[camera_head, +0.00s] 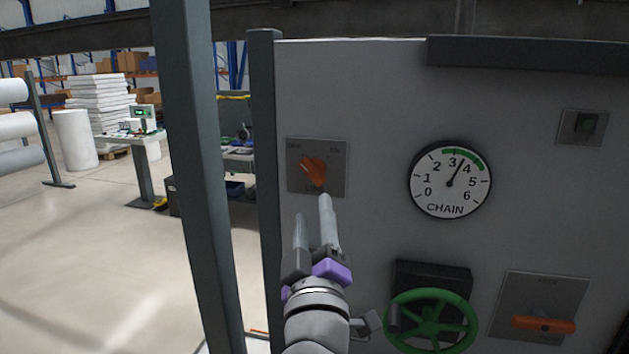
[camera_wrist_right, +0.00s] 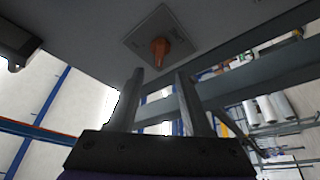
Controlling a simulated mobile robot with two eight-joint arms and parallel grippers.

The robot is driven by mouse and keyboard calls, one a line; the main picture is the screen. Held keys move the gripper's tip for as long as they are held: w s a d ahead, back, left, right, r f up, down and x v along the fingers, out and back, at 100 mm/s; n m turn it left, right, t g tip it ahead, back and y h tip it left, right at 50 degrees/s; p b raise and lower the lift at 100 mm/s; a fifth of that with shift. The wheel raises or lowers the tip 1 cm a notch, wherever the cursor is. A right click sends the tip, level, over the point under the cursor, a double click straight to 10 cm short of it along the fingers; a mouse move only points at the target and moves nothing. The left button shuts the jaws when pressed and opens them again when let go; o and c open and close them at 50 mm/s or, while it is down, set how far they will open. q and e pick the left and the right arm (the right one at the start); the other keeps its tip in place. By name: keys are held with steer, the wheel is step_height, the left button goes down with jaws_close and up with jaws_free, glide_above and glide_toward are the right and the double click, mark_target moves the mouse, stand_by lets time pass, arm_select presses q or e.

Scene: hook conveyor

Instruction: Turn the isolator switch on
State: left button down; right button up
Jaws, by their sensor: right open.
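An orange rotary switch (camera_head: 314,171) sits on a square grey plate (camera_head: 334,180) at the left of the grey panel. Its handle is tilted, running from upper left to lower right in the head view. The plate has small labels too faint to read surely. My right gripper (camera_head: 312,208) is open and empty, just below the switch in the head view, fingers pointing up toward it. In the right wrist view the switch (camera_wrist_right: 159,50) shows beyond and between the open fingertips (camera_wrist_right: 160,73), apparently apart from them. My left gripper is out of view.
The panel also carries a round CHAIN gauge (camera_head: 450,180), a green handwheel (camera_head: 432,319), a second orange handle (camera_head: 543,324) at lower right and a small dark button box (camera_head: 583,127). A grey upright post (camera_head: 195,150) stands left of the panel; open floor lies beyond.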

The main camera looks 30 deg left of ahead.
mark_target(313, 176)
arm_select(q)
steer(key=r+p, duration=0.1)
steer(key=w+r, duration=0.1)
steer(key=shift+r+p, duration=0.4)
arm_select(e)
steer(key=x, duration=0.9)
steer(key=shift+w+a, duration=0.1)
steer(key=shift+w, duration=0.15)
steer(key=shift+c, duration=0.2)
jaws_close()
